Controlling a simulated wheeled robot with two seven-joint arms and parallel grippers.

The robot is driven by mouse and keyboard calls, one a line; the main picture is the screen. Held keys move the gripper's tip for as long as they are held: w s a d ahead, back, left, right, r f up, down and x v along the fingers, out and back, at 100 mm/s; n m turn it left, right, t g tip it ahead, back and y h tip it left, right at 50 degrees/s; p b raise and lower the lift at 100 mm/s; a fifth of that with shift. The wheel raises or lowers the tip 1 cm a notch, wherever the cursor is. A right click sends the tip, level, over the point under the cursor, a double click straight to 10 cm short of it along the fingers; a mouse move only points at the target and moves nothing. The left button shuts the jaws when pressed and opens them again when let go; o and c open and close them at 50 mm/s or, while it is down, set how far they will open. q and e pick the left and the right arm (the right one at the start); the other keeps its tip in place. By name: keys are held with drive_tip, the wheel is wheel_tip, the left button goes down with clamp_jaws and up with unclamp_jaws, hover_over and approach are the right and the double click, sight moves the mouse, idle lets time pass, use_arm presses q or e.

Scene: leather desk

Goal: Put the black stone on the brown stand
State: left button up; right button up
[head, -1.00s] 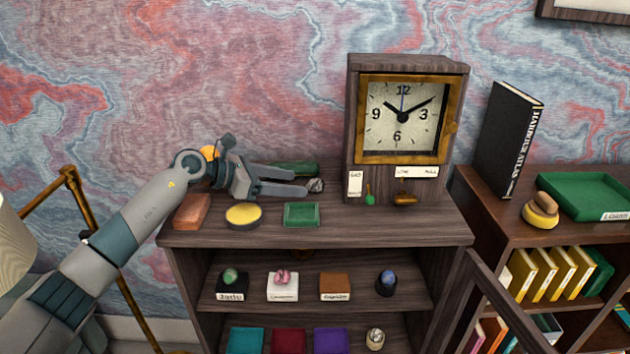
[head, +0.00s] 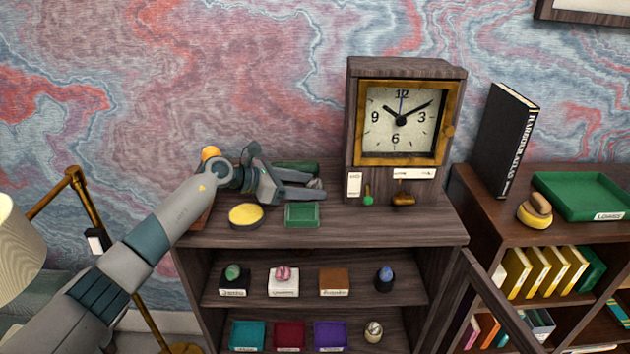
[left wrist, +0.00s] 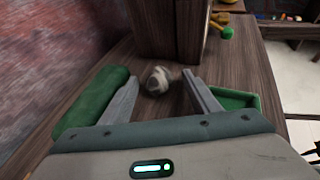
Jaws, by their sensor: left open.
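A small mottled stone (head: 316,184), dark grey with pale patches, lies on the cabinet top left of the clock. In the left wrist view the stone (left wrist: 157,80) sits between the tips of my open left gripper (left wrist: 161,76), with a gap on each side. In the head view my left gripper (head: 317,187) reaches in low from the left and its fingers partly hide the stone. The brown stand (head: 334,282) is a labelled block on the middle shelf, with nothing on top. My right gripper is out of view.
A clock (head: 402,125) stands just right of the stone. A green tray (head: 302,215), a yellow dish (head: 246,216) and a green roll (left wrist: 95,101) are close to the gripper. Other stands with stones flank the brown stand. An open cabinet door (head: 490,305) is at right.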

sight(308, 184)
use_arm(q)
drive_tip(key=shift+w+d+f, duration=0.1)
drive_tip(key=shift+d+f, duration=0.05)
idle(0.3)
drive_tip(key=c, duration=1.3)
drive_tip(key=shift+r+b, duration=0.45)
drive_tip(key=shift+r, duration=0.25)
wheel_tip(308, 184, up, 7)
drive_tip(key=b, duration=0.3)
drive_tip(key=shift+r, duration=0.85)
